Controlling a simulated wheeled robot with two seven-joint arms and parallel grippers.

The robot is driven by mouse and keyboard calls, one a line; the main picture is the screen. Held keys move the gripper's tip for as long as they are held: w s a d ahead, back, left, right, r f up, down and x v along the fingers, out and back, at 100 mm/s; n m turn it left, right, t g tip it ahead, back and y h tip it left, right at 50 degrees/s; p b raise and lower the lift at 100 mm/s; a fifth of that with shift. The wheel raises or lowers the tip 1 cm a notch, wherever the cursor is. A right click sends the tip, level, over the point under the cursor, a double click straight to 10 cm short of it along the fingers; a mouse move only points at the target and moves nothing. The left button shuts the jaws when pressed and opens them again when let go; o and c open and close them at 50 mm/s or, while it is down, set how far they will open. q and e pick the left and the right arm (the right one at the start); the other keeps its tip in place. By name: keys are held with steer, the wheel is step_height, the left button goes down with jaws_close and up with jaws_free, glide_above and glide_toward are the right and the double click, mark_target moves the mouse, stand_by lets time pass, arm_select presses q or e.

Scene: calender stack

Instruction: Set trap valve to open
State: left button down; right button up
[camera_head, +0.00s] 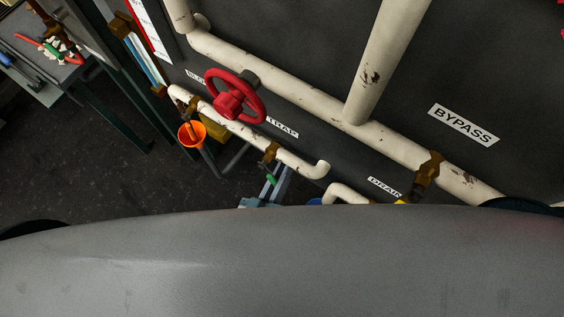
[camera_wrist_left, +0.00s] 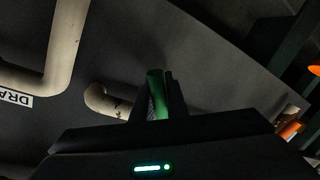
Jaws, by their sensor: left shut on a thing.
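The trap valve is a brass body (camera_head: 270,152) on the lower white pipe, below the TRAP label (camera_head: 282,127) in the head view. Its green handle (camera_head: 271,180) points downward from the body. In the left wrist view the green handle (camera_wrist_left: 155,94) stands between the dark fingers of my left gripper (camera_wrist_left: 160,92). The gripper is shut on the handle. The large grey shape across the bottom of the head view hides what lies below. My right gripper is in neither view.
A red handwheel (camera_head: 235,96) and an orange funnel (camera_head: 191,134) are left of the trap valve. White pipes run along the dark panel, with the BYPASS label (camera_head: 463,124) and DRAIN label (camera_head: 385,187) to the right. A workbench (camera_head: 40,75) stands at far left.

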arm_select(q)
steer(key=c, duration=1.7)
jaws_free()
steer(key=shift+c, duration=0.2)
